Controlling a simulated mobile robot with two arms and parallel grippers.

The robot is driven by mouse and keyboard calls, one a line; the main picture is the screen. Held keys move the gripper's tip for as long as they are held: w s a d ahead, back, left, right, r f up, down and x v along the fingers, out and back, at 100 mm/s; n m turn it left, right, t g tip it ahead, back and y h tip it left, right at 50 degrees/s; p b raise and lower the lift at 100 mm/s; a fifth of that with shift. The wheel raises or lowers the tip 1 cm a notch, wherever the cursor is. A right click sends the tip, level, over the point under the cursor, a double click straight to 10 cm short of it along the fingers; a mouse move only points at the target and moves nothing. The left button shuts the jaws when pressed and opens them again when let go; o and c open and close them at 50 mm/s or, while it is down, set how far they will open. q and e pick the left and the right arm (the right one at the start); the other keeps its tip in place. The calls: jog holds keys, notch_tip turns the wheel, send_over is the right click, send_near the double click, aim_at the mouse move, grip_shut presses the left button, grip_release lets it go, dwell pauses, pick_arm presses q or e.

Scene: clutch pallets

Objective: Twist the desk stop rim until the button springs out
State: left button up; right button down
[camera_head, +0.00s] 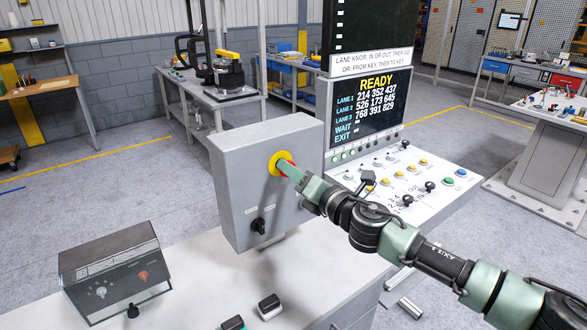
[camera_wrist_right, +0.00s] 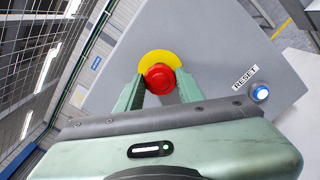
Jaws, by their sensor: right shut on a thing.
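The desk stop is a red button (camera_wrist_right: 160,79) on a yellow disc (camera_wrist_right: 158,59), set in the face of a grey box (camera_head: 240,195). In the head view the yellow disc (camera_head: 272,160) shows, with the red button mostly hidden by my fingers. My right gripper (camera_head: 289,170) reaches in from the right and is shut on the red button. In the right wrist view its two green fingers (camera_wrist_right: 160,80) stand one on each side of the button's rim. The button's far side and its depth are hard to judge. My left gripper is not in view.
A sloped console (camera_head: 400,182) with knobs and buttons stands right of the box, below a screen reading READY (camera_head: 370,100). A lit button (camera_wrist_right: 260,92) labelled RESET and a black knob (camera_head: 258,226) are close by. A dark covered box (camera_head: 115,272) stands front left.

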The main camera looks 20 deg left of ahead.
jog(key=shift+m, duration=0.4)
jog(key=c, duration=0.9)
grip_release()
jog(key=shift+d, duration=0.1)
jog(key=b+v, duration=0.1)
jog(key=v, duration=0.6)
jog(key=shift+s+d, duration=0.25)
